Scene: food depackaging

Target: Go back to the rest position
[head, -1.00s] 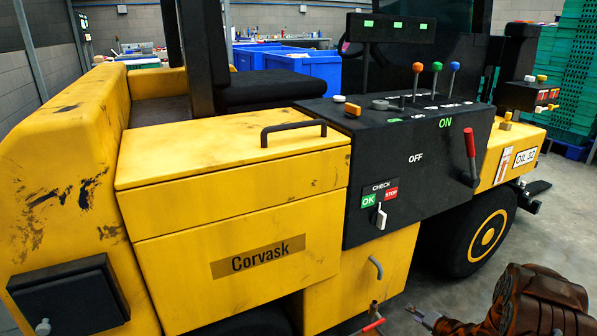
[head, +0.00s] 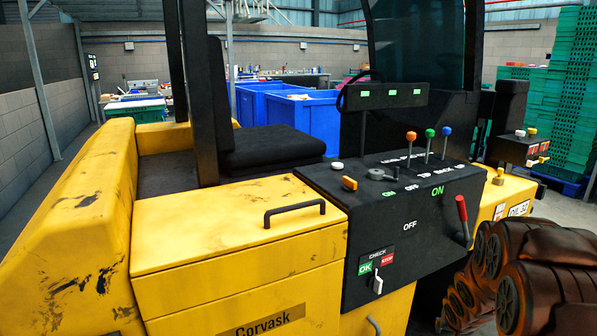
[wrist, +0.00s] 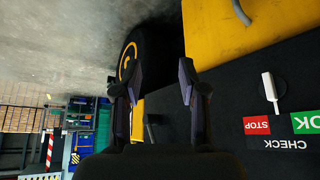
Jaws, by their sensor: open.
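My gripper (wrist: 161,85) is open and empty in the wrist view, its two dark fingers apart on either side of the gap. The dark control panel of the yellow vehicle (wrist: 230,85) lies beyond and to the right of the fingers. My gripper does not show in the head view, where only my brown arm appears at the lower right. The yellow vehicle (head: 235,225) fills much of the head view. Its white CHECK switch (head: 377,284) sits below the OK and STOP labels, and it also shows in the wrist view (wrist: 269,88). No contact with the vehicle is visible.
A red lever (head: 462,215) and several knobbed levers stand on the panel. A black wheel (wrist: 152,48) shows in the wrist view beside grey floor. Blue bins (head: 300,108) and stacked green crates (head: 567,95) stand behind the vehicle. A black handle (head: 294,209) tops the yellow box.

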